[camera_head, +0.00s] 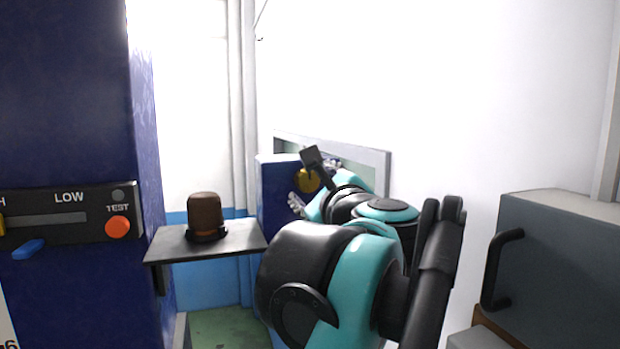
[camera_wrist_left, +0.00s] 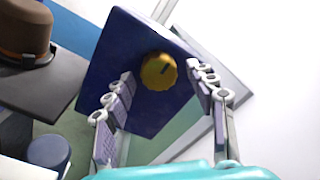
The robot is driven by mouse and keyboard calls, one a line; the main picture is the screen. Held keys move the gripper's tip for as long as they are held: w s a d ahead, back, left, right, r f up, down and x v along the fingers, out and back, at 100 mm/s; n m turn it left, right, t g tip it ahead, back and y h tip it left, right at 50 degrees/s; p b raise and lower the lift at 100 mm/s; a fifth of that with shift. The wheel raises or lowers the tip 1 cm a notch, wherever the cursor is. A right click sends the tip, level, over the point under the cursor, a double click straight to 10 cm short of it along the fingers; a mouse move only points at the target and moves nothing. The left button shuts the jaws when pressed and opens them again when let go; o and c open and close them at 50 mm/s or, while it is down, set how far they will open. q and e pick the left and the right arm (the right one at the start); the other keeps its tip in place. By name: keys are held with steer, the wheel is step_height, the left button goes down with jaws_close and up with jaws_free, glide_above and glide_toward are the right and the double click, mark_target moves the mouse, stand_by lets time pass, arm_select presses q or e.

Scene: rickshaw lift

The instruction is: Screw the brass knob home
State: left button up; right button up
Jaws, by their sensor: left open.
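The brass knob (camera_head: 306,181) is on the face of a dark blue box (camera_head: 275,195) ahead of me. In the left wrist view the knob (camera_wrist_left: 158,71) is round, with a short dark mark on its face. My left gripper (camera_head: 315,184) is open in front of the box. In the left wrist view its fingers (camera_wrist_left: 160,73) are spread to either side of the knob, with visible gaps. Contact does not show. In the head view my wrist hides part of the box. How far the knob is screwed in cannot be told.
A blue cabinet (camera_head: 65,110) with a LOW slider panel (camera_head: 75,215) stands at the left. A grey cabinet (camera_head: 565,265) with a black handle (camera_head: 495,268) stands at the right.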

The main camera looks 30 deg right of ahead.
arm_select(q)
steer(key=shift+a+r, duration=0.1)
steer(key=shift+a, duration=0.1)
steer(key=shift+d, duration=0.1)
steer(key=c, duration=1.2)
steer(key=shift+o, duration=0.2)
